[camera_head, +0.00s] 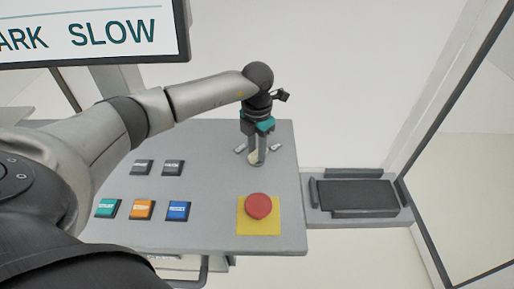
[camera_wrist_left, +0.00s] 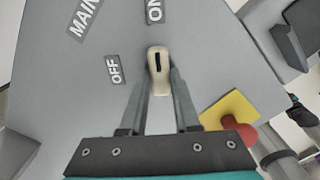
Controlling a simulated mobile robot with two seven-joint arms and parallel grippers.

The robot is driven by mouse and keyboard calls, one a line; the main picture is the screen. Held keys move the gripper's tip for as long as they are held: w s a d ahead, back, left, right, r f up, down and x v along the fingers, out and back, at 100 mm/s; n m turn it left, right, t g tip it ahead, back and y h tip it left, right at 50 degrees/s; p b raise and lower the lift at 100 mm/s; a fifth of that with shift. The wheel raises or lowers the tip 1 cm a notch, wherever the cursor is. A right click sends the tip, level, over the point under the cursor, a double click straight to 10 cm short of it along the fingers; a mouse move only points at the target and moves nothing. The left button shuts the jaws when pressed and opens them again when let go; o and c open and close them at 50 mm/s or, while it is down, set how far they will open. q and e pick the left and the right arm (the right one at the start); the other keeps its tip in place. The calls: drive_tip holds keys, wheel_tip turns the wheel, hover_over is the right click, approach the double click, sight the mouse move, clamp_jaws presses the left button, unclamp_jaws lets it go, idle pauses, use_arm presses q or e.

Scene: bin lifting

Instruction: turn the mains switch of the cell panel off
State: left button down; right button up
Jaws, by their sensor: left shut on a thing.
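The cell panel (camera_head: 205,225) is a grey sloped board. Its mains switch (camera_wrist_left: 158,60) is a cream knob with a black line; in the left wrist view the line points up toward the ON label (camera_wrist_left: 154,11). The OFF label (camera_wrist_left: 115,70) lies to the knob's left. My left gripper (camera_head: 257,158) reaches down to the panel's upper right part and is shut on the knob, with a finger on either side. In the head view the fingers partly hide the knob.
A red emergency button (camera_head: 258,206) on a yellow plate stands close below the switch. Green, orange and blue buttons (camera_head: 142,210) and two dark ones are at left. A grey tray-like fixture (camera_head: 310,216) adjoins the panel's right. A screen (camera_head: 90,62) hangs at upper left.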

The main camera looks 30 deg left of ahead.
use_arm(q)
drive_tip(key=n+p, duration=0.1)
drive_tip(key=n, duration=0.3)
drive_tip(key=shift+r+n, duration=0.1)
drive_tip(key=shift+n, duration=0.3)
drive_tip(key=n+p, duration=0.1)
drive_tip(key=n, duration=0.3)
drive_tip(key=shift+n+p, duration=0.3)
drive_tip(key=n+p, duration=0.1)
drive_tip(key=n, duration=0.3)
drive_tip(key=shift+p, duration=0.4)
drive_tip(key=shift+n+p, duration=0.85)
drive_tip(key=shift+n, duration=1.35)
drive_tip(key=c, duration=0.6)
unclamp_jaws()
drive_tip(key=shift+c, duration=0.2)
